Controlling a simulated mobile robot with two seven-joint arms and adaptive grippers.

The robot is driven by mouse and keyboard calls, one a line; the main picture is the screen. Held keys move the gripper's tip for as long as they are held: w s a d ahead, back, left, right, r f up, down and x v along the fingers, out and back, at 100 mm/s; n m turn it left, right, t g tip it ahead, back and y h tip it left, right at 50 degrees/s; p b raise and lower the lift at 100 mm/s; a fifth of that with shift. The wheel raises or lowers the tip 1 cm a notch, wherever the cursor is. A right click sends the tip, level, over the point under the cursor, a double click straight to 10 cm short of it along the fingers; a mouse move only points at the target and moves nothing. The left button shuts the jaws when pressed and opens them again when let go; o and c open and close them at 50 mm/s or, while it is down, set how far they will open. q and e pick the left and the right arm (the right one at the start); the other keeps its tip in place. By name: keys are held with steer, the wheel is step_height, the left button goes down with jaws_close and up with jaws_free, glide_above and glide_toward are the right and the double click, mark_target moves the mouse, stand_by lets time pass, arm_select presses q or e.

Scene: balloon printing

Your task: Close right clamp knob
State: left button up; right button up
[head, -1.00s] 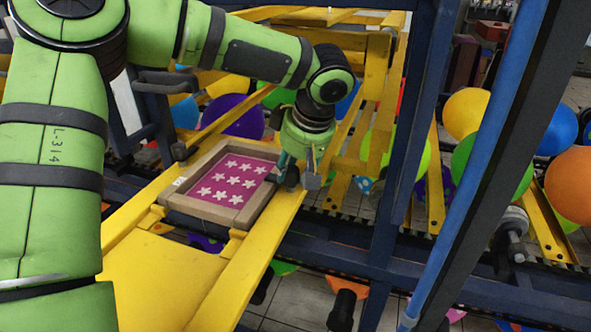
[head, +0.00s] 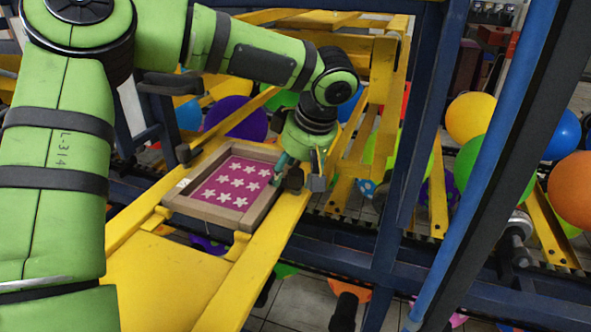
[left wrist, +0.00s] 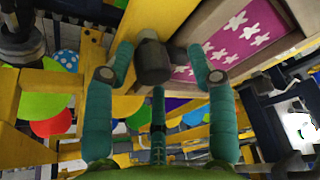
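The right clamp knob (left wrist: 152,62) is a dark, rounded block. It shows in the left wrist view between the two teal fingers of my left gripper (left wrist: 160,70). The fingers are apart, with a gap visible on each side of the knob. In the head view the knob (head: 294,180) is beside the right side of the wooden screen frame (head: 250,214), and my left gripper (head: 291,172) points down over it, partly hiding the clamp. The frame holds a magenta panel with white stars (head: 232,184). My right gripper is not in view.
The frame lies on a yellow support (head: 165,285). Another dark clamp knob (head: 184,154) is at its left side. Blue posts (head: 405,150) and a blue pole (head: 500,150) stand to the right. Several balloons, such as a purple one (head: 240,118), surround the machine.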

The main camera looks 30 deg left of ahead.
mark_target(294, 172)
arm_select(q)
steer(key=shift+d, duration=0.1)
steer(key=shift+d+r, duration=0.15)
steer(key=shift+r, duration=0.15)
steer(key=v, duration=0.2)
steer(key=shift+r, duration=0.35)
steer(key=s+d, duration=0.4)
steer(key=d, duration=0.7)
steer(key=shift+f, duration=0.15)
steer(key=shift+s+d+f, duration=0.1)
steer(key=shift+s, duration=0.05)
